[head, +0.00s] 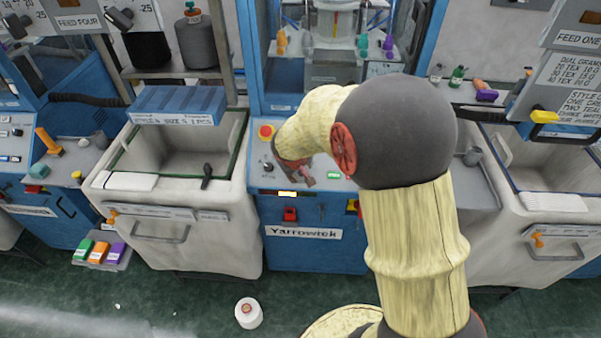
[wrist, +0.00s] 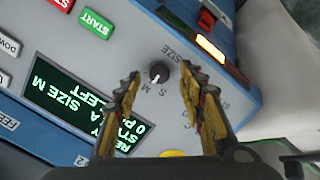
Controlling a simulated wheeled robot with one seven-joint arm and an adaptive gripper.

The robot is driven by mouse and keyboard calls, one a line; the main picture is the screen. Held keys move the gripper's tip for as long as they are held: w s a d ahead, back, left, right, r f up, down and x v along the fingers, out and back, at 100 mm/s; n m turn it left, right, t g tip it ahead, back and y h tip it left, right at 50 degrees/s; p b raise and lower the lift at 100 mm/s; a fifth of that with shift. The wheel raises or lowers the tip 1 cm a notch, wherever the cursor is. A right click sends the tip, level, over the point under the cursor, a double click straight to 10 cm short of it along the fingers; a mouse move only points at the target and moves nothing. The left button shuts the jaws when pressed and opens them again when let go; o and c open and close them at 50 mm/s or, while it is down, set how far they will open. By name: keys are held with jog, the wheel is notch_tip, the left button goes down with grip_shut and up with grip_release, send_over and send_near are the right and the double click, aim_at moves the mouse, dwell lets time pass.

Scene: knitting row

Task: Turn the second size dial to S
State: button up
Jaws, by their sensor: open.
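In the wrist view a small round black size dial (wrist: 158,72) sits on a pale grey panel (wrist: 150,115), with S, M and SIZE printed around it. A green-lit display (wrist: 78,108) beside it reads SIZE M; part of its text is hidden behind a finger. My gripper (wrist: 161,75) is open, with one jagged yellow finger on each side of the dial in the picture. Whether the fingers touch the dial cannot be told. In the head view my gripper (head: 297,174) is over the middle blue machine's panel (head: 255,178) and hides much of it.
A green START button (wrist: 97,22) and pale DOWN button (wrist: 9,45) are near the display. In the head view a red button (head: 266,131) stands at the panel's upper left.

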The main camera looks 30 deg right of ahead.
jog(key=shift+x, duration=0.8)
jog(key=c, duration=0.3)
grip_shut()
